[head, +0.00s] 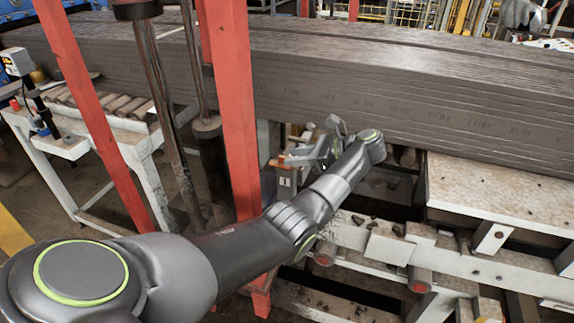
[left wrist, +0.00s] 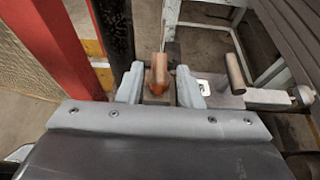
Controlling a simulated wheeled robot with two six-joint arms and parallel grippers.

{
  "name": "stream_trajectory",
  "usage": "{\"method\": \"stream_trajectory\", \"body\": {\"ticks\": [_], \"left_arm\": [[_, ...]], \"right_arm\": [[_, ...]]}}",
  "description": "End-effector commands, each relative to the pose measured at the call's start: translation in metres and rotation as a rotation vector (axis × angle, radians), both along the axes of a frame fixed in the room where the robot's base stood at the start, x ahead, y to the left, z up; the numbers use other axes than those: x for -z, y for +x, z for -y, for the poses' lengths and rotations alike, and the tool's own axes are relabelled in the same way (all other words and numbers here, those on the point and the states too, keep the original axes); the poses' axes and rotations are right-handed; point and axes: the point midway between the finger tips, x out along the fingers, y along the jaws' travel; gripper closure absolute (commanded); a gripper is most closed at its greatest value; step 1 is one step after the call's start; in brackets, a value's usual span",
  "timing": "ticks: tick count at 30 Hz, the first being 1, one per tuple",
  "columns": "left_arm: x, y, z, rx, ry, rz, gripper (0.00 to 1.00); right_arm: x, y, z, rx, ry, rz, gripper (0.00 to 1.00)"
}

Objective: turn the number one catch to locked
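The catch has an orange handle (head: 277,163) and sits beside the red post in the head view, above a small white plate (head: 286,182) with a mark like a 1. In the left wrist view the orange-brown handle (left wrist: 158,73) stands between the two fingers of my left gripper (left wrist: 160,88). A narrow gap seems to show on each side of it, so the fingers are around it, not clamped. In the head view my left gripper (head: 305,152) is partly hidden by its own wrist. My right gripper is not in view.
Red posts (head: 232,100) stand close left of the catch. A long stack of grey boards (head: 420,85) lies behind. A lever with a brown peg (left wrist: 235,73) is right of the handle in the wrist view. A white steel frame (head: 365,238) runs below.

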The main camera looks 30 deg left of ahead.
Motion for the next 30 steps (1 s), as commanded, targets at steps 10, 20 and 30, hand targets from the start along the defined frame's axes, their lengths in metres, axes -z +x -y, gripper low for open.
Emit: {"method": "stream_trajectory", "body": {"ticks": [10,20,30], "left_arm": [[0.012,-0.006,-0.027,0.0,0.0,0.001,0.67],[0.012,-0.007,-0.028,0.0,0.0,-0.001,0.67],[0.012,-0.007,-0.028,0.0,0.0,-0.001,1.0]], "right_arm": [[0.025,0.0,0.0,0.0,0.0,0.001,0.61],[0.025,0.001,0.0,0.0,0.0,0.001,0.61],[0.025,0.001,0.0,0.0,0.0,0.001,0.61]]}}
